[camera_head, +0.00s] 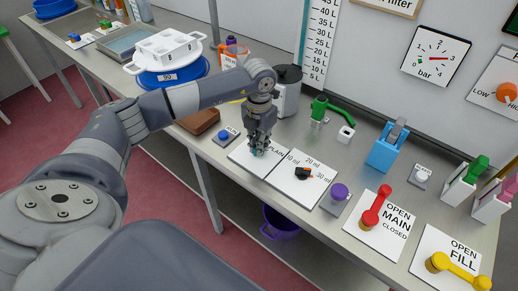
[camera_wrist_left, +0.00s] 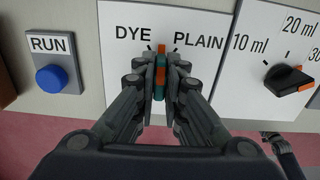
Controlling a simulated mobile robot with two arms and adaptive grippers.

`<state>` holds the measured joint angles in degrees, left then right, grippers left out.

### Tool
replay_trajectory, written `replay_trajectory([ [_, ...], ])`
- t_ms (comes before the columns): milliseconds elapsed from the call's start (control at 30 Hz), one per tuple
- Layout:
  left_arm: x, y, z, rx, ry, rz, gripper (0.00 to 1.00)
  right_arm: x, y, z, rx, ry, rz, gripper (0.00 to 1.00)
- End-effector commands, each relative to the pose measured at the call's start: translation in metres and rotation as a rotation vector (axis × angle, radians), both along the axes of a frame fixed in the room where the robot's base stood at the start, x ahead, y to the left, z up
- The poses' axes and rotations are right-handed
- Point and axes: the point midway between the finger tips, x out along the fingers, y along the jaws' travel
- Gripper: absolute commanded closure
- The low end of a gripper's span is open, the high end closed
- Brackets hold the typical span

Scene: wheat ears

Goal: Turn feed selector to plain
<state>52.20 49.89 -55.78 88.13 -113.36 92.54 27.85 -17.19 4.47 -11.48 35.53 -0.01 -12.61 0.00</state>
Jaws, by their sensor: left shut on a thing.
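The feed selector is a small teal knob with an orange pointer (camera_wrist_left: 160,74), on a white panel (camera_wrist_left: 205,22) marked DYE on the left and PLAIN on the right. In the left wrist view its orange end points up, between the two words. My left gripper (camera_wrist_left: 160,88) is shut on the knob, one finger on each side. In the head view my left gripper (camera_head: 258,148) comes down on the panel (camera_head: 243,155) and hides most of the knob and the word DYE.
A blue RUN button (camera_wrist_left: 52,78) is left of the panel. A black dial with an orange tip (camera_wrist_left: 288,77) is close on the right. Further right are a purple knob (camera_head: 340,191), a red MAIN lever (camera_head: 374,208) and a yellow FILL lever (camera_head: 458,270).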

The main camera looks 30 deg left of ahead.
Motion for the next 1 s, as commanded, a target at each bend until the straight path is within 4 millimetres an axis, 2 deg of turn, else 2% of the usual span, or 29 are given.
replay_trajectory([
  [33,0.001,0.001,-0.004,0.001,-0.004,-0.045,1.00,0.000,0.000,-0.010,0.000,0.000,0.000,1.00],
  [400,0.001,0.000,-0.002,0.000,-0.004,-0.359,1.00,0.000,0.000,-0.037,0.000,0.000,0.000,1.00],
  [700,0.000,-0.001,-0.001,0.000,-0.002,-0.514,1.00,0.000,0.000,-0.048,0.000,0.000,0.000,1.00],
  [1000,0.000,-0.001,0.001,0.000,-0.003,-0.569,1.00,0.000,-0.001,-0.052,-0.001,0.000,0.000,1.00],
])
